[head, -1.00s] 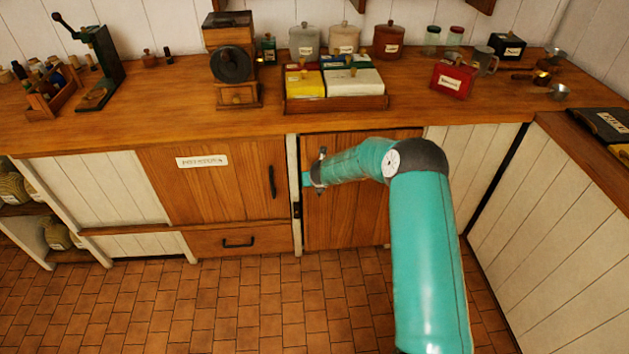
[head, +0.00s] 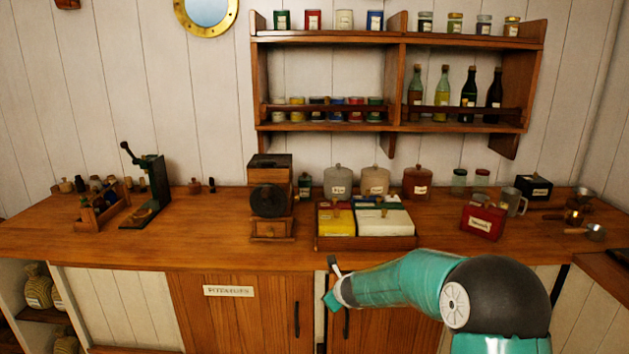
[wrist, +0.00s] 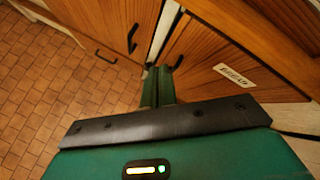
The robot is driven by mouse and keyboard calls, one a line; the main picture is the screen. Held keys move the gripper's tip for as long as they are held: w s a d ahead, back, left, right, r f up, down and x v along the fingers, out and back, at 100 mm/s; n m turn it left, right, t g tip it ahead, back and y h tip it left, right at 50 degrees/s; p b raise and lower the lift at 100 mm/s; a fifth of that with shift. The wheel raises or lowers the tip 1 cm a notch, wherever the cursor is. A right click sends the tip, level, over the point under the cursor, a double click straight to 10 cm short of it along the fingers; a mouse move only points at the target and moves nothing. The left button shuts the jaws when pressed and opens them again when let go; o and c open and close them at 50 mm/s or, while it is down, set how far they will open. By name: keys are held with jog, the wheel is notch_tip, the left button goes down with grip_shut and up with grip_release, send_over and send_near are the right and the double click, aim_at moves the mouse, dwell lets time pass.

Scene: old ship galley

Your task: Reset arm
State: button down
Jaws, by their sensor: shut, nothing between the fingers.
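My teal arm reaches in from the lower right of the head view, bent, in front of the lower cabinets. My gripper shows in the head view (head: 334,266) just below the counter's front edge. In the wrist view my gripper (wrist: 158,72) has its two green fingers together with nothing between them. Beyond the fingers are wooden cabinet doors with dark handles, one door carrying a label (wrist: 247,75). I cannot tell the exact gap between the fingers and the doors.
The wooden counter (head: 230,232) holds a coffee grinder (head: 270,200), a tray of boxes (head: 365,243), a red tin (head: 482,221) and several jars. A wall shelf (head: 394,75) with bottles hangs above. Open tiled floor (wrist: 40,85) lies at the left of the wrist view.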

jog(key=s+r+n+g+y, duration=0.1)
jog(key=s+r+n, duration=1.5)
jog(key=s+r, duration=0.15)
jog(key=s+d+n+g+h, duration=0.1)
jog(key=s+d+n, duration=0.2)
jog(key=s, duration=0.5)
jog(key=s+d+n+g+h, duration=0.1)
jog(key=s+d+n, duration=0.2)
jog(key=s, duration=0.6)
jog(key=s+d+n+h, duration=0.1)
jog(key=s+d+n, duration=0.2)
jog(key=s+n, duration=0.2)
jog(key=s, duration=0.3)
jog(key=shift+s+d+r+g, duration=0.15)
jog(key=shift+s+r+g, duration=0.15)
jog(key=shift+g, duration=0.1)
